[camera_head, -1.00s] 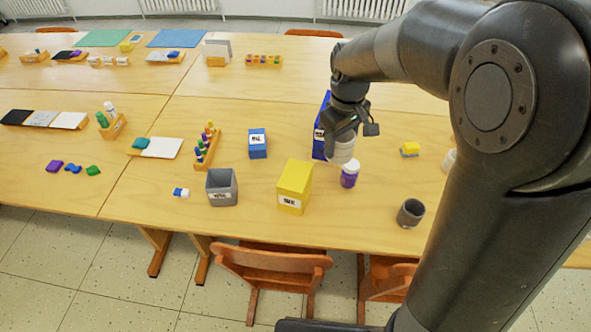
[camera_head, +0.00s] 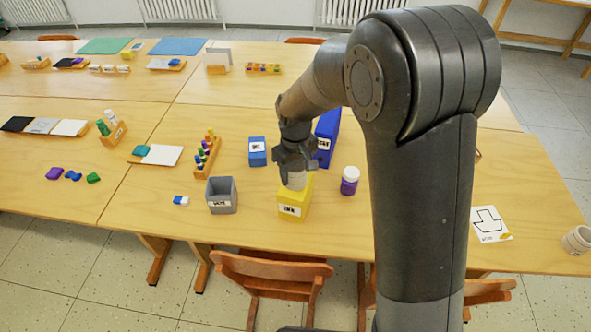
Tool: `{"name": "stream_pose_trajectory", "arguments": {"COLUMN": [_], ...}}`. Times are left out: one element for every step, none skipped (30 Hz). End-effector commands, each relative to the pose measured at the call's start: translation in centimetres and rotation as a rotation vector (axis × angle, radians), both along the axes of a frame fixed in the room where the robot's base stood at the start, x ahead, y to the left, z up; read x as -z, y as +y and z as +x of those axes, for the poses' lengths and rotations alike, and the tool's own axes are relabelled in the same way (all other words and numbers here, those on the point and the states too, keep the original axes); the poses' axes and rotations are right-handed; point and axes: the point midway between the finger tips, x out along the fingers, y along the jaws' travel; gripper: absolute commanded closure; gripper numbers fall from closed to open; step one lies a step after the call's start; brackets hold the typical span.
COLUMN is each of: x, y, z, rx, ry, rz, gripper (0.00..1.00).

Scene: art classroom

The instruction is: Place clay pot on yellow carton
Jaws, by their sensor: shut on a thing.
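My gripper (camera_head: 295,165) is shut on a small pale beige pot, the clay pot (camera_head: 295,181), and points down above the yellow carton (camera_head: 291,211). The carton stands upright near the table's front edge, with a white label on its front. The pot overlaps the carton's top in this view, and I cannot tell whether it touches it. The gripper hides the pot's upper part, and the pot and gripper cover much of the carton's top.
A grey open box (camera_head: 221,197) stands left of the carton, and a purple jar with a white lid (camera_head: 349,181) stands right. A beige cup (camera_head: 577,239) is far right. My arm hides table to the right.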

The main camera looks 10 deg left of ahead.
Motion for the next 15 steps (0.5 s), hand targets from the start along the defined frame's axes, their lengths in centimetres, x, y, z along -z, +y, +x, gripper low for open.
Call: {"name": "stream_pose_trajectory", "arguments": {"x": [0.02,-0.01,-0.03,-0.03,-0.03,-0.02,0.01,0.09,0.21,0.31,0.26,0.25,0.24,0.24,0.24], "y": [0.01,0.01,0.0,0.0,-0.01,-0.01,-0.01,-0.01,-0.02,-0.02,-0.01,-0.02,-0.02,-0.02,-0.02], "z": [0.04,0.04,0.04,0.04,0.04,0.04,0.04,0.03,0.02,0.02,0.01,0.02,0.02,0.02,0.02], "rx": [0.0,0.0,0.0,0.0,0.0,0.0,0.0,0.0,0.0,0.0,0.0,0.0,0.0,0.0,0.0], "ry": [-0.002,-0.002,-0.002,-0.002,-0.002,-0.002,-0.001,-0.001,-0.001,-0.001,-0.001,-0.001,-0.001,-0.001,-0.001], "rz": [0.001,0.001,0.001,0.001,0.001,0.001,0.0,0.001,0.001,0.001,0.001,0.001,0.0,0.0,0.001], "gripper": [0.7,0.7,0.7,0.7,0.7,0.7,0.7,0.7,0.7,0.7,0.42,0.39,0.37,0.34,0.31]}}
